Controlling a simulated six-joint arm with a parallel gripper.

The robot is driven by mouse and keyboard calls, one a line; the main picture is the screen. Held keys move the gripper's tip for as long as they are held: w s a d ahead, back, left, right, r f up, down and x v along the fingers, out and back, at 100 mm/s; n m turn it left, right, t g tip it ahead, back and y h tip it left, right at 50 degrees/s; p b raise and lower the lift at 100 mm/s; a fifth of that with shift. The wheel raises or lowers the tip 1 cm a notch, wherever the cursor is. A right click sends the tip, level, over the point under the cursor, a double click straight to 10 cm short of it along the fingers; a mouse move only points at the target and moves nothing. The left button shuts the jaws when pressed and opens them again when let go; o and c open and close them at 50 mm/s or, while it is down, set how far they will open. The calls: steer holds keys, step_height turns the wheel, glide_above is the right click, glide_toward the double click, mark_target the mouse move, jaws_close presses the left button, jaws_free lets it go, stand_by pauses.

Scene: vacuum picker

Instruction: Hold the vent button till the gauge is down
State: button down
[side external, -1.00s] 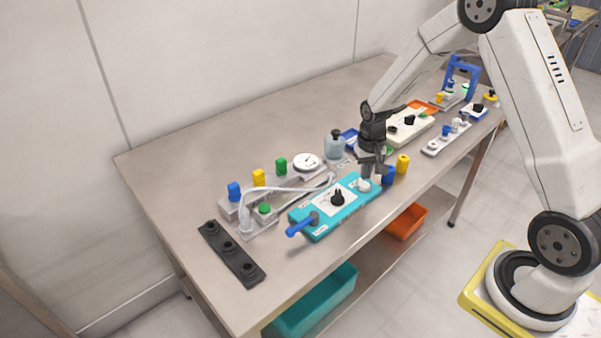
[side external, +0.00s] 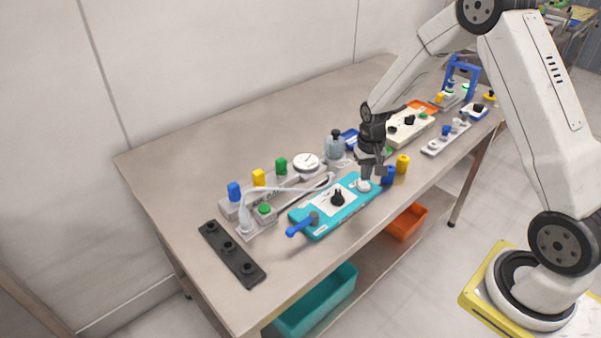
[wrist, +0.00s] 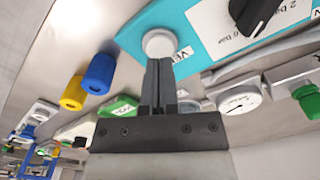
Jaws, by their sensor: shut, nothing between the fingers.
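The vent button (side external: 364,186) is a round white cap at the right end of the teal panel (side external: 306,226). In the wrist view the button (wrist: 160,43) sits beside a partly hidden label starting "VE". My gripper (side external: 367,177) is shut and empty, pointing down with its fingertips at the button. In the wrist view the fingertips (wrist: 160,60) reach the button's near edge; I cannot tell whether they press it. The gauge (side external: 306,161) is a round white dial behind the panel. It also shows in the wrist view (wrist: 240,99), but its needle is too small to read.
A black knob (side external: 338,198) and a blue lever (side external: 302,225) stand on the teal panel. Blue (side external: 388,175) and yellow (side external: 403,164) cylinders stand close right of my gripper. A glass bottle (side external: 335,145) is behind.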

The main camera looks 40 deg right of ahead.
mark_target(364, 186)
steer(key=shift+f, duration=1.1)
stand_by(0.4)
steer(key=shift+r, duration=0.1)
stand_by(2.6)
steer(key=shift+r, duration=2.95)
steer(key=shift+s+a+r, duration=0.2)
steer(key=shift+a+r, duration=0.05)
steer(key=shift+a, duration=0.1)
steer(key=s+a+r+n+t, duration=0.1)
steer(key=s+a+r+n, duration=0.1)
steer(key=s+a, duration=0.4)
steer(key=s+a+r+n+t, duration=0.1)
steer(key=s+a+r+n, duration=0.2)
steer(key=s, duration=0.4)
steer(key=a+n, duration=0.1)
steer(key=a, duration=0.1)
steer(key=shift+s+a+r+t, duration=0.2)
steer(key=shift+s+a+t, duration=0.1)
steer(key=shift+a, duration=0.1)
steer(key=shift+w, duration=0.1)
